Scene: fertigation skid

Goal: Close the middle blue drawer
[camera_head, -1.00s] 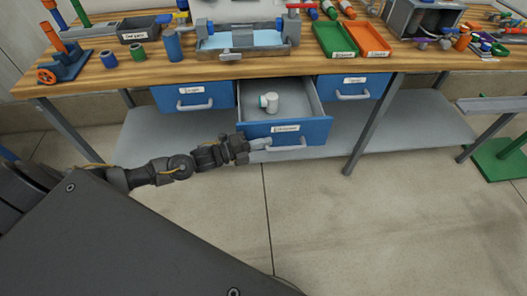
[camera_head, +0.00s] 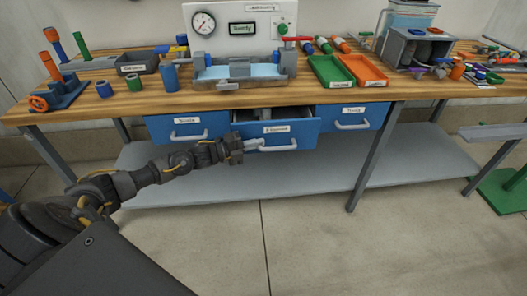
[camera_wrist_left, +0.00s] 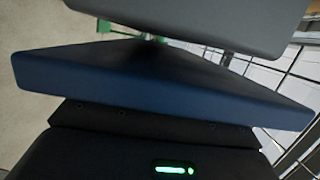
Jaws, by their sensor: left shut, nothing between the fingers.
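The middle blue drawer (camera_head: 300,132) under the workbench stands partly open, its front a little ahead of the two drawers beside it. A narrow strip of its inside shows, with part of a pale fitting in it. Its pale bar handle (camera_head: 278,147) is on the front. My left gripper (camera_head: 256,144) is shut and empty, with its fingertips at the left end of that handle; I cannot tell if they touch. In the left wrist view a dark blue panel (camera_wrist_left: 150,85) lies close to the camera. My right gripper is not in view.
The left blue drawer (camera_head: 187,121) and right blue drawer (camera_head: 350,111) look shut. The wooden benchtop (camera_head: 210,98) above holds a green tray (camera_head: 331,73), an orange tray (camera_head: 364,71) and other items. A grey lower shelf (camera_head: 400,160) lies below; the floor in front is clear.

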